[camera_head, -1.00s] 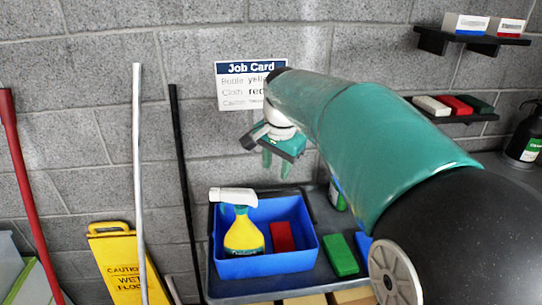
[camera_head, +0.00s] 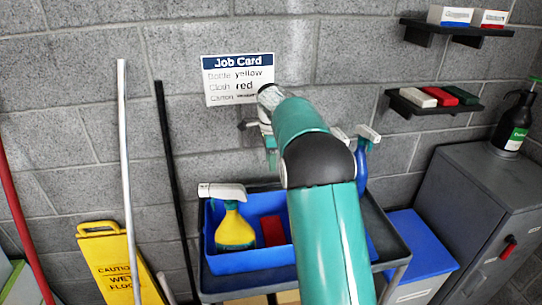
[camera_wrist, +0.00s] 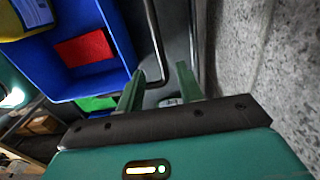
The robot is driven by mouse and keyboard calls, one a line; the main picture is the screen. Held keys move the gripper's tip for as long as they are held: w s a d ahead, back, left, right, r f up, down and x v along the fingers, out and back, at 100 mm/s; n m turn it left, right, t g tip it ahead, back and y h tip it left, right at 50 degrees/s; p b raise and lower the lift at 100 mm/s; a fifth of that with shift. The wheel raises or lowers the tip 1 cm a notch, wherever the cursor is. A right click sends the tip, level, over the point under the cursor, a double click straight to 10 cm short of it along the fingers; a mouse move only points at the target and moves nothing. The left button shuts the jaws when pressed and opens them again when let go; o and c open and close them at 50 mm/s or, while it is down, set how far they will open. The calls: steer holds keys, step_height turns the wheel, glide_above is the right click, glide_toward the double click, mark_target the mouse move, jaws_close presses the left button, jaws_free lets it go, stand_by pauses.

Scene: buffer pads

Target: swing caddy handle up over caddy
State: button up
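The blue caddy (camera_head: 250,262) stands on the grey cart, with a yellow spray bottle (camera_head: 234,230) and a red cloth (camera_head: 272,231) inside. In the wrist view, the caddy (camera_wrist: 112,30) lies at upper left. A dark bent bar (camera_wrist: 155,42), apparently its handle, runs down beside the caddy's rim on the wall side; it is not upright over the caddy. My gripper (camera_head: 271,157) is behind the caddy near the wall, partly hidden by my arm. In the wrist view my gripper (camera_wrist: 159,84) is open, with the bar's bend between the green fingers; contact cannot be told.
The block wall (camera_wrist: 285,60) is close on the gripper's right in the wrist view. The grey cart (camera_head: 390,240) has another spray bottle (camera_head: 361,165) to the right of my arm. A grey cabinet (camera_head: 480,200) stands at right; poles and a yellow sign (camera_head: 110,265) stand at left.

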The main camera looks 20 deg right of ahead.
steer(key=shift+f, duration=4.2)
steer(key=c, duration=0.6)
steer(key=shift+r, duration=0.1)
